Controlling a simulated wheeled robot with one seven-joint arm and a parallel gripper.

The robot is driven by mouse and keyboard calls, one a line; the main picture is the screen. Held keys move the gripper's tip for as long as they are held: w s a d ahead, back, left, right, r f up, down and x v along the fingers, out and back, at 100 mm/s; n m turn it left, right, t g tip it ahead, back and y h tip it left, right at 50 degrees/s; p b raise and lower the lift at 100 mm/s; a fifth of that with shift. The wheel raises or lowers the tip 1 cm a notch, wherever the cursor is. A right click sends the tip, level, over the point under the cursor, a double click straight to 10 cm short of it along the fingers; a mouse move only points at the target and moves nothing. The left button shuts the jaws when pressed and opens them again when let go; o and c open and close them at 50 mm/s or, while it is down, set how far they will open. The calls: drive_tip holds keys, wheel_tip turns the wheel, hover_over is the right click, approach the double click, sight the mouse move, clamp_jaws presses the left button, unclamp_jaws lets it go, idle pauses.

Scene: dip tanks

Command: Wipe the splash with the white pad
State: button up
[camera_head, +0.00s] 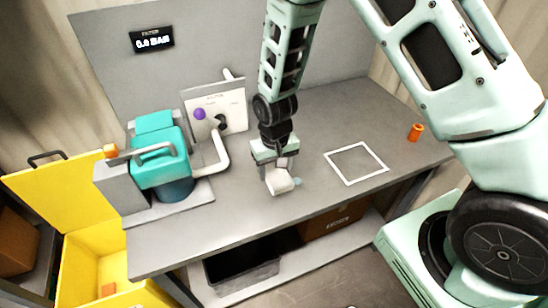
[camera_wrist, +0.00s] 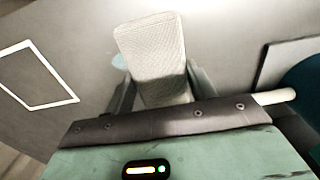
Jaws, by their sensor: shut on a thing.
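My gripper (camera_head: 277,166) is shut on the white pad (camera_head: 279,183), low over the grey bench. In the wrist view the white pad (camera_wrist: 153,52) stands out between the two fingers and has a fine woven texture. The splash (camera_head: 297,182) is a small pale blue patch on the bench, just right of the pad. In the wrist view the splash (camera_wrist: 119,61) shows at the left edge of the pad, partly hidden behind it. I cannot tell whether the pad touches the bench.
A white square outline (camera_head: 357,163) marks the bench to the right, and an orange cylinder (camera_head: 416,132) stands beyond it. A teal pump unit (camera_head: 158,150) and a panel with a purple knob (camera_head: 213,112) stand to the left. A yellow bin (camera_head: 92,255) is at far left.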

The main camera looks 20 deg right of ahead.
sight(275, 171)
drive_tip(key=shift+r+p, duration=0.9)
drive_tip(key=shift+r, duration=0.65)
drive_tip(key=shift+f, duration=0.1)
